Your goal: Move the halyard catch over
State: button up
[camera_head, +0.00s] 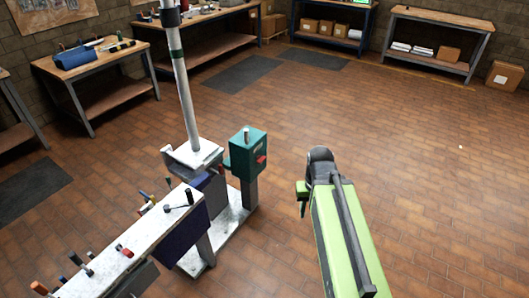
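A pale mast (184,95) with dark bands stands upright on a white flange plate (192,155) at left of centre. Right of it is a teal box (248,153) on a post, with a short pale lever on its top and a red part on its side. A small dark-knobbed lever (189,197) stands on the near white bench top. I cannot tell which of these is the halyard catch. My green arm reaches in from the bottom right. My gripper (302,200) is partly hidden at its end, right of the teal box and apart from it; its fingers are too small to read.
The narrow white bench (133,245) at lower left carries several coloured-handled tools. A pale base plate (233,222) lies on the floor beneath the mast. Workbenches, shelves and boxes (503,76) line the walls. The brick floor at right is clear.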

aim_at(260, 159)
jog(key=u, duration=0.6)
jog(key=i, duration=1.2)
jog(key=u, duration=0.8)
